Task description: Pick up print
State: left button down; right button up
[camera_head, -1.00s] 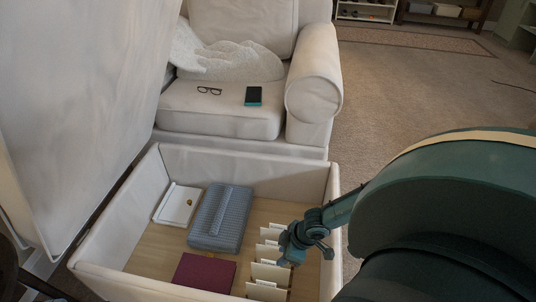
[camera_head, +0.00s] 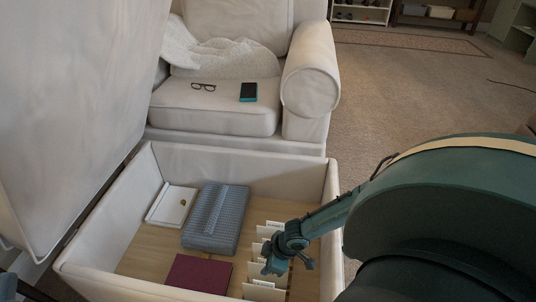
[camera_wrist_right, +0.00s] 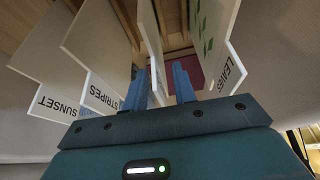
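Several thin white prints or cards stand on edge in a row, such as the front one (camera_head: 264,292), inside the open ottoman (camera_head: 110,276). In the right wrist view, labels read SUNSET on one card (camera_wrist_right: 50,104), STRIPES on another (camera_wrist_right: 99,95) and LEAVES on a third (camera_wrist_right: 232,70). My right gripper (camera_head: 272,266) reaches down among the cards; in the wrist view its blue fingers (camera_wrist_right: 159,86) are apart. A card seen edge-on (camera_wrist_right: 151,45) lies in line with the gap between them; contact cannot be told. My left gripper is not in view.
Inside the ottoman lie a striped blue folded item (camera_head: 214,218), a maroon book-like item (camera_head: 199,273) and a white tray-like item (camera_head: 173,204). The raised lid (camera_head: 75,110) stands at left. Behind is an armchair (camera_head: 215,108) with glasses (camera_head: 203,87) and a phone (camera_head: 248,92).

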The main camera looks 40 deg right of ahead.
grip_shut()
jog(key=shift+r, duration=0.15)
dwell(0.4)
